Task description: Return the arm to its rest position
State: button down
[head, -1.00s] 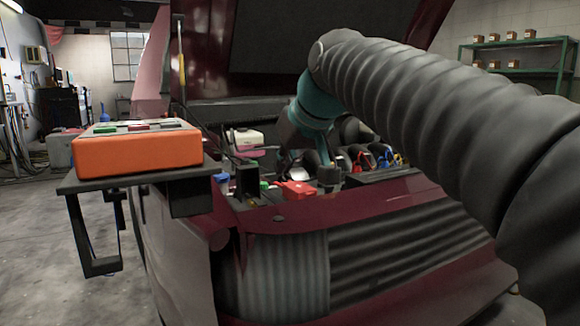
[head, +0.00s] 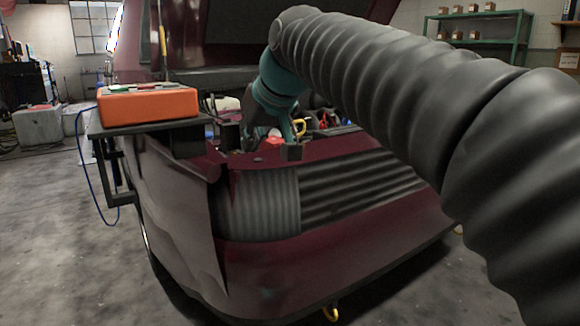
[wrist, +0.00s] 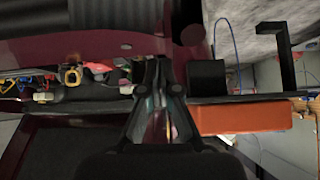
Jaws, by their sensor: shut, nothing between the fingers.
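My arm, in a ribbed dark sleeve with a teal wrist, reaches from the right over the front of a dark red car (head: 330,252) in the head view. The engine bay parts lie to the left in that view.
An orange box (head: 148,104) sits on a dark side shelf (head: 165,127) at the car's left; it also shows in the wrist view (wrist: 240,119). A blue cable (head: 92,190) hangs below it. A green rack (head: 480,27) stands far back right. Floor at lower left is clear.

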jog(key=s+d+f+m+g+h+p, duration=0.1)
jog(key=s+d+f, duration=0.35)
jog(key=f, duration=0.25)
jog(key=s+d+f+m+h+p, duration=0.1)
jog(key=s+d+f+p, duration=0.15)
jog(key=d+f, duration=0.3)
jog(key=s+d+f+m+h+p, duration=0.1)
jog(key=s+d+f+m+p, duration=0.1)
jog(key=s+d, duration=0.4)
jog(key=s+d+f+m+h+p, duration=0.1)
jog(key=s+d+f+p, duration=0.3)
jog(key=s, duration=0.6)
jog(key=d+m, duration=0.1)
jog(key=d, duration=0.1)
jog(key=shift+s+d+f+g+h, duration=0.2)
jog(key=shift+s+d+g+h, duration=0.1)
jog(key=shift+d, duration=0.1)
